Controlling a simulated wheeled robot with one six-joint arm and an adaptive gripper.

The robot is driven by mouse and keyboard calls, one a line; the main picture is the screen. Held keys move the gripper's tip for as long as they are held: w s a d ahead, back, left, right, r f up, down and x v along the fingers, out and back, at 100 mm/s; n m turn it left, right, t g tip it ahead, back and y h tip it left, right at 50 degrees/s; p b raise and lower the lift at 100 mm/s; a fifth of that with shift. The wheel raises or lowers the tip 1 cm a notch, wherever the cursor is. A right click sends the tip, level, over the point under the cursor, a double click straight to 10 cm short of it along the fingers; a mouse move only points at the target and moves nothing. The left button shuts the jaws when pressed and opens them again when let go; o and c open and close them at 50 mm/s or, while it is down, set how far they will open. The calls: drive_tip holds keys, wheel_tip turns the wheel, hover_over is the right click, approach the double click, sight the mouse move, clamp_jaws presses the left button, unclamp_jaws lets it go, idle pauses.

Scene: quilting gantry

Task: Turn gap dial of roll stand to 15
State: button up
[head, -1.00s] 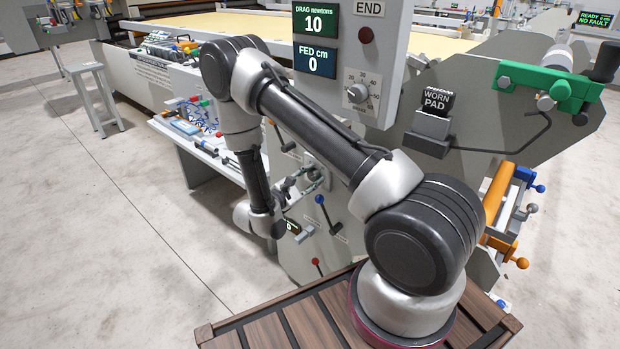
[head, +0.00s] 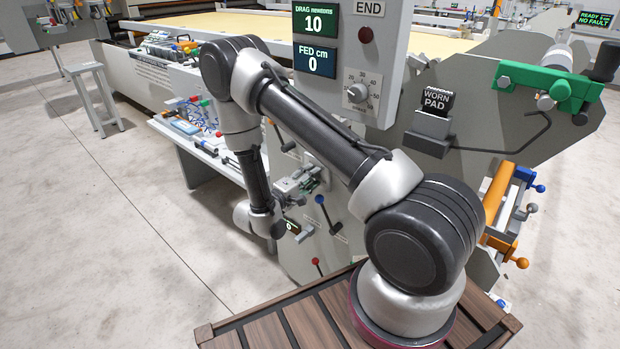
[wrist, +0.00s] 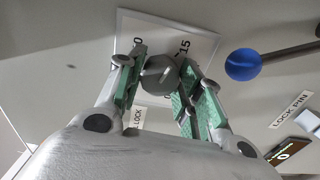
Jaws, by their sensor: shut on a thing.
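The gap dial (wrist: 160,76) is a grey round knob on a white scale plate (wrist: 195,38) in the wrist view. The number 15 shows on the plate to the upper right of the dial, and a 0 shows to its upper left. My gripper (wrist: 157,84) has its two green-padded fingers on either side of the dial and is shut on it. A light mark shows on the dial's face, but I cannot tell exactly which number it points to. In the head view my gripper (head: 306,182) is at the roll stand's side panel, and the dial is hidden there.
A blue-knobbed lever (wrist: 243,64) beside a LOCK PIN label sits close right of the dial. It also shows in the head view (head: 320,200). A small display (wrist: 284,154) reads 0. A red-knobbed lever (head: 316,262) is lower on the panel. Open floor lies left.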

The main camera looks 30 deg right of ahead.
drive_tip(key=shift+f+m, duration=0.1)
drive_tip(key=shift+m, duration=1)
drive_tip(key=o, duration=1)
drive_tip(key=shift+o, duration=0.2)
drive_tip(key=shift+a, duration=0.1)
drive_tip(key=v, duration=1.2)
